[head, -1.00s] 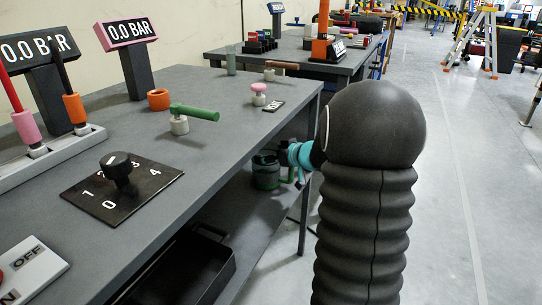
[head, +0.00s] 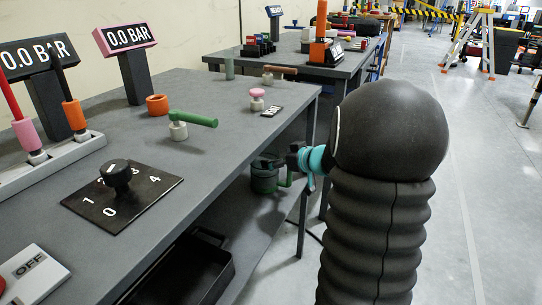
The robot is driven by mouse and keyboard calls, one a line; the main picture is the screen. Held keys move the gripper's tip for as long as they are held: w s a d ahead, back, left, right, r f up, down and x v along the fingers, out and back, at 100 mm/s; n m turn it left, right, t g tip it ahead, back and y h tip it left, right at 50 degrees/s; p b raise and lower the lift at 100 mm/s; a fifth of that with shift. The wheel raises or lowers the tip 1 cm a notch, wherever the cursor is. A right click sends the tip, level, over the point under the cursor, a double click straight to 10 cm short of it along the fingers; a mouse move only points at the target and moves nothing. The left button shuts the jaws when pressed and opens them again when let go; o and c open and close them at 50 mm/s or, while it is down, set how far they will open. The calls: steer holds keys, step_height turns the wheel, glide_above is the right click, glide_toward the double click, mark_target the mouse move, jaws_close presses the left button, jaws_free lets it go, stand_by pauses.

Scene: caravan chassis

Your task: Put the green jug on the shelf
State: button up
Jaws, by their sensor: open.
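The green jug (head: 264,179) is dark green and upright under the near workbench, at the right end of the lower shelf (head: 212,232). A lighter green part, probably its handle, sticks out on its right side. My gripper (head: 284,163), dark with a teal band behind it, is at the jug's upper right and overlaps it in the picture. The gripper is open. Its fingertips are small and partly hidden, so I cannot tell whether they touch the jug. The jug's base is hard to make out against the shelf.
The workbench top (head: 225,100) above the jug carries a green-handled valve (head: 192,118), a rotary dial (head: 118,180) and gauges. A black tray (head: 195,270) lies on the shelf nearer to me. A bench leg (head: 303,222) stands close to my gripper. Open floor lies right.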

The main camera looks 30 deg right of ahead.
steer(key=p+v, duration=0.1)
steer(key=v, duration=0.6)
steer(key=shift+s+r, duration=0.15)
steer(key=shift+s, duration=0.1)
stand_by(0.9)
